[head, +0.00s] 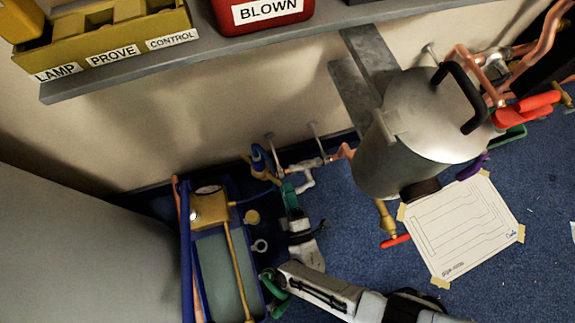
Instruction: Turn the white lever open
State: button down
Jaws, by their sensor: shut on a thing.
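The white lever (307,182) is a small bent handle on the copper pipe run low by the wall, left of the metal tank. My gripper (287,187), with teal fingers, reaches up to it from below and is shut on it. The fingers hide part of the lever where they meet. The lever's pipe (308,163) runs right to a copper elbow. A blue handle (258,158) is just left of the lever.
A metal tank (390,160) with a black handle stands right. A red lever (396,241) sticks out below it, beside a taped paper sheet (462,228). A blue-framed tray (222,275) with a brass box lies left of my arm. A shelf (130,65) crosses above.

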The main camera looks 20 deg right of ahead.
jog(key=shift+a+f+n+y+b, duration=0.1)
jog(key=shift+f+n+y+b, duration=0.5)
jog(key=shift+n, duration=0.5)
jog(key=shift+f, duration=0.15)
jog(key=c, duration=1.1)
grip_release()
jog(key=s, duration=0.3)
jog(key=s+f, duration=0.1)
jog(key=s, duration=0.3)
jog(key=s+f, duration=0.1)
jog(key=s, duration=0.2)
jog(key=shift+s, duration=0.35)
